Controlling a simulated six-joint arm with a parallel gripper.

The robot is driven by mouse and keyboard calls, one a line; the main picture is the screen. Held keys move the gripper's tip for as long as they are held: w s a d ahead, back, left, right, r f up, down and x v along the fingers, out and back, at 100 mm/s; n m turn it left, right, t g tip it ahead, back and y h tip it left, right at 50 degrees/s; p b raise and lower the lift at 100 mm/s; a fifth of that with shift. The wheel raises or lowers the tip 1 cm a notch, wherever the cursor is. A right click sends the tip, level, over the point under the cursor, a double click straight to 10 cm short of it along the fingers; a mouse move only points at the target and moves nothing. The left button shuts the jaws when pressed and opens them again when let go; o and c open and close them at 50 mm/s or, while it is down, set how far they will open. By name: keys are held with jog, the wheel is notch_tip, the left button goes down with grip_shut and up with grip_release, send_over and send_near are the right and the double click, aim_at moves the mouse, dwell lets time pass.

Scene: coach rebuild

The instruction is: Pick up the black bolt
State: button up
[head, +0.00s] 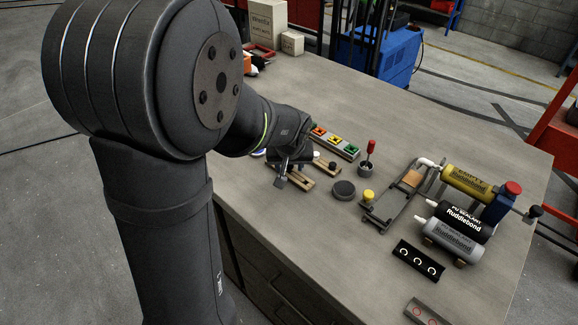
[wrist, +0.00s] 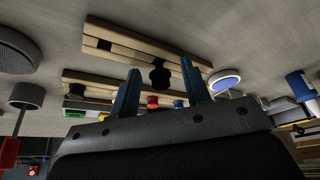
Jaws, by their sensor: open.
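A black bolt (wrist: 160,74) with a rounded head shows in the wrist view at a light wooden rack (wrist: 190,62) with dark slots. My gripper (wrist: 160,67) is open, its two blue fingers on either side of the bolt in the picture, with nothing held. I cannot tell whether the fingertips reach the bolt's depth. In the head view my gripper (head: 283,174) is low over the wooden racks (head: 300,183) and covers part of them. A small black knob-like piece (head: 333,165) shows there on a rack; I cannot tell if it is the same bolt.
A tray with orange, yellow and green pieces (head: 335,139) lies behind the racks. A round dark disc (head: 343,189), a red-handled tool (head: 370,150) and a yellow-topped knob (head: 368,195) stand to the right. Sealant cylinders (head: 450,228) lie farther right.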

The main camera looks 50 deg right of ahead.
grip_shut()
